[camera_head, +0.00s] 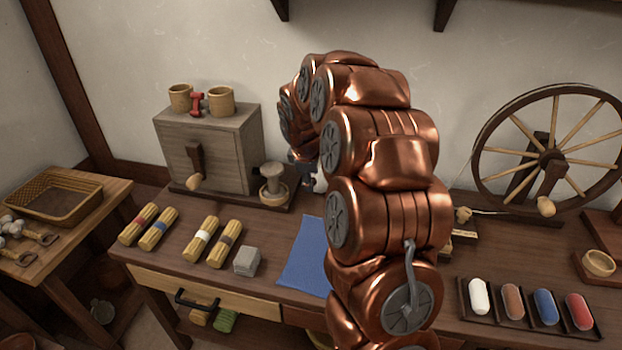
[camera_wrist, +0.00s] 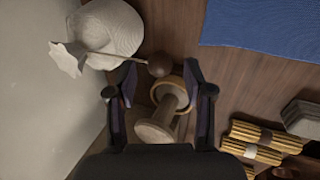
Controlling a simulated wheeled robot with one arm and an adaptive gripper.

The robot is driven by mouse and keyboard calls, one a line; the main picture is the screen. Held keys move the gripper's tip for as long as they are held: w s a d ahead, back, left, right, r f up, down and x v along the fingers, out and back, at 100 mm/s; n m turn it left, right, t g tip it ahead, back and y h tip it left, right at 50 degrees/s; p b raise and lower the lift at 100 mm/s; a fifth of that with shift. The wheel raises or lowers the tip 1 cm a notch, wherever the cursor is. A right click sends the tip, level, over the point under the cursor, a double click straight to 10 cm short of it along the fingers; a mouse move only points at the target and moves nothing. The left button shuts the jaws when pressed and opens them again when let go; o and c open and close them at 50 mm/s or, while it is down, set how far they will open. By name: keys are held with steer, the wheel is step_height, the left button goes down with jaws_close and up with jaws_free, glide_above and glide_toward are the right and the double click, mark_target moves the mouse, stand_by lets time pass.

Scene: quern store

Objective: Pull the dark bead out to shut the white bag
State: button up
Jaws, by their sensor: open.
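The white bag (camera_wrist: 105,32) stands at the upper left of the wrist view, its gathered neck pointing left. A thin cord runs from the neck to the dark bead (camera_wrist: 159,65), a small brown ball. My gripper (camera_wrist: 160,72) is open, with one finger on each side of the bead in the picture. I cannot tell whether the bead is at fingertip depth; no finger visibly touches it. In the head view my gripper (camera_head: 303,163) is partly hidden by my copper arm. Only a sliver of the bag (camera_head: 320,180) shows there, and the bead is hidden.
A pale spool-shaped post (camera_head: 272,185) stands left of my gripper, and appears below the bead in the wrist view (camera_wrist: 162,122). A wooden box with a crank (camera_head: 215,150) is behind it. A blue cloth (camera_head: 305,255) lies flat in front. A spinning wheel (camera_head: 550,155) stands right.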

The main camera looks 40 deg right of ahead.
steer(key=v, duration=1.1)
steer(key=s+a+f+m+g+y, duration=0.1)
steer(key=s+a+f+m+g, duration=0.15)
steer(key=s+a, duration=0.7)
steer(key=s+a+f+m+g+y, duration=0.1)
steer(key=s+a+f+m+g, duration=0.3)
steer(key=s, duration=1.1)
steer(key=s+a+m+t+y, duration=0.1)
steer(key=s+a+m, duration=0.1)
steer(key=s+a, duration=0.85)
step_height(320, 180, up, 16)
steer(key=d+p, duration=0.2)
steer(key=p, duration=1.3)
steer(key=shift+s+t, duration=0.3)
steer(key=shift+t, duration=0.05)
